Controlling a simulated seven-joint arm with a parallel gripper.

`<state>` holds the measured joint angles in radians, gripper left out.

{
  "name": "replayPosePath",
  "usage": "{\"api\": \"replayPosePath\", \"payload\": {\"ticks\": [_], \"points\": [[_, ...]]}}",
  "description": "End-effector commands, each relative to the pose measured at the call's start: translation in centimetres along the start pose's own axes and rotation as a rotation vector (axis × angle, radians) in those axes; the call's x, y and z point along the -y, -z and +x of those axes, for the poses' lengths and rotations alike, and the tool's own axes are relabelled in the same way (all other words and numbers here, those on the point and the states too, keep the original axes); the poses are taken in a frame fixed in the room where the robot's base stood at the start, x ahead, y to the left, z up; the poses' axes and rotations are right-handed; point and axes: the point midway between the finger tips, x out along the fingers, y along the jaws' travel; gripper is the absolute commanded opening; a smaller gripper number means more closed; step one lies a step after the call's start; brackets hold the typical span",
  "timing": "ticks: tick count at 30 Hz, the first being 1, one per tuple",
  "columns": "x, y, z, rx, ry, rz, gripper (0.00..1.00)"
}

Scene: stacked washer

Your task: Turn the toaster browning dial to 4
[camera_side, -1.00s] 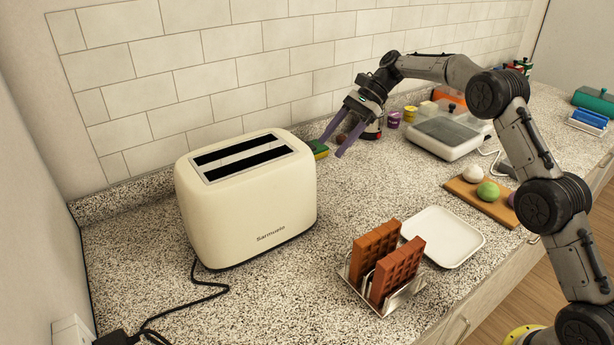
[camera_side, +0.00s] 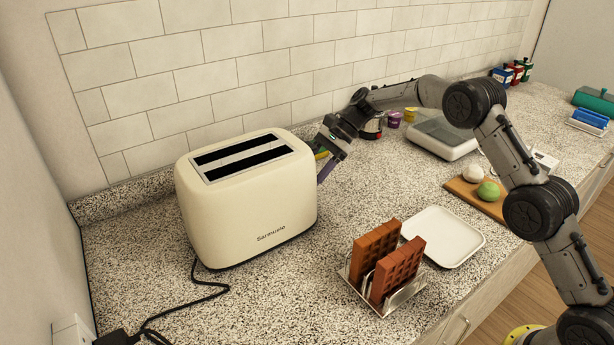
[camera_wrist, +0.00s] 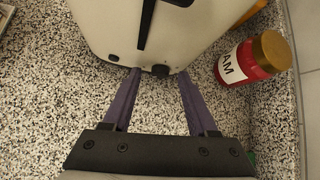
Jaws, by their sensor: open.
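The cream toaster (camera_side: 245,205) stands upright on the speckled counter, with its two top slots empty. Its control end faces away from the side camera; it fills the top of the wrist view (camera_wrist: 190,30). There a dark vertical lever slot, a small button (camera_wrist: 113,58) and a round dark knob (camera_wrist: 160,71), which looks like the browning dial, are visible. The dial's markings cannot be read. My gripper (camera_wrist: 158,78) is open, with its purple fingertips on either side of the knob; contact cannot be told. In the side view my gripper (camera_side: 322,170) is at the toaster's right end, partly hidden.
A red jam jar (camera_wrist: 254,60) stands close to the toaster's control end. A rack with waffles (camera_side: 385,265) and a white plate (camera_side: 443,237) are in front. A cutting board (camera_side: 470,198) lies to the right. The tiled wall is close behind.

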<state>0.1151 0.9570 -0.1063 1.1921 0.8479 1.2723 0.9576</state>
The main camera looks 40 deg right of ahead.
Motion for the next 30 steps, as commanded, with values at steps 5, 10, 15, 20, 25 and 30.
{"api": "replayPosePath", "payload": {"ticks": [5, 10, 15, 20, 25, 30], "points": [[0.00, 0.02, -0.02, 0.000, 0.000, 0.000, 0.32], [-0.01, 0.02, -0.03, 0.000, 0.000, 0.000, 0.01], [-0.03, 0.03, -0.04, 0.000, -0.001, 0.001, 0.00], [-0.07, 0.02, -0.05, 0.000, 0.005, -0.005, 0.00], [-0.18, -0.01, -0.10, -0.004, 0.037, -0.037, 0.00], [-0.43, -0.02, -0.12, -0.013, 0.106, -0.106, 0.00]]}}
